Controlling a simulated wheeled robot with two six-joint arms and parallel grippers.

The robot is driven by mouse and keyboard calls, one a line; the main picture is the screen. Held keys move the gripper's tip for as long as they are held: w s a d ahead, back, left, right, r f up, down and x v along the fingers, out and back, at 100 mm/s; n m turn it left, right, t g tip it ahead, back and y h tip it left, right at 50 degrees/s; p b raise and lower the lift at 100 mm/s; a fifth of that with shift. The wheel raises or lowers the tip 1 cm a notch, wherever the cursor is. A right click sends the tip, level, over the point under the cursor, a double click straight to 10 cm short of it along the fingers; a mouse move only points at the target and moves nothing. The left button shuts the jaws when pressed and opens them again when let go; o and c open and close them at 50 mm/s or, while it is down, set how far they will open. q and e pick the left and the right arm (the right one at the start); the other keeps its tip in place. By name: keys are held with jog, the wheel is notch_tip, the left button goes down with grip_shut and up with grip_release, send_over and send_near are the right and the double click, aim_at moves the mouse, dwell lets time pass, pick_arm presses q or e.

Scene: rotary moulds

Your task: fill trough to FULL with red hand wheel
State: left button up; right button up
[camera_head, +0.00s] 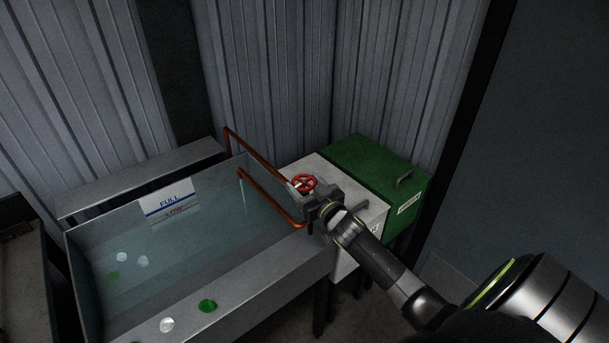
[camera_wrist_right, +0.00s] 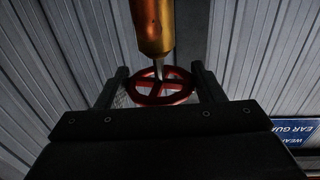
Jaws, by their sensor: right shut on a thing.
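The red hand wheel (camera_head: 304,183) sits on the copper pipework above the white box. My right gripper (camera_head: 301,189) is shut on the wheel. In the right wrist view the wheel (camera_wrist_right: 161,87) lies between the two fingers (camera_wrist_right: 160,88), with a copper pipe above it. The trough (camera_head: 254,269) is a long metal tank at the left. A thin stream of water (camera_head: 242,192) falls from the pipe's spout into it. The level plate (camera_head: 169,199) reads FULL above LOW; the water hides part of the lower word. My left gripper is not in view.
A white box (camera_head: 343,261) and a green box (camera_head: 376,163) with a handle stand right of the trough. Corrugated walls close off the back.

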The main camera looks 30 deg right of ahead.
jog(key=n+y+p, duration=0.1)
jog(key=p, duration=0.2)
jog(key=r+n+y+p, duration=0.1)
jog(key=y+p, duration=0.1)
jog(key=p, duration=0.1)
jog(key=shift+w+d, duration=0.1)
jog(key=shift+w, duration=0.05)
jog(key=shift+f+n+y+p, duration=0.15)
jog(key=shift+n+y+p, duration=0.45)
jog(key=shift+y+p, duration=0.2)
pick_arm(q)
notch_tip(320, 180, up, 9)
pick_arm(e)
jog(key=shift+d+f+n+g+y, duration=0.1)
jog(key=shift+n+g+y, duration=0.35)
jog(key=shift+y, duration=0.35)
jog(key=n+y, duration=0.1)
jog(key=n+g+y+b, duration=0.1)
jog(key=y, duration=0.1)
jog(key=shift+f+b, duration=0.25)
jog(key=shift+b, duration=0.05)
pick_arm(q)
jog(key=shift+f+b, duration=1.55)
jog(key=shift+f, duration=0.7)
pick_arm(e)
jog(key=shift+r+n+g+y, duration=0.15)
jog(key=shift+n+g+y, duration=1.1)
jog(key=shift+y, duration=0.35)
jog(key=o, duration=1)
jog(key=shift+c, duration=0.2)
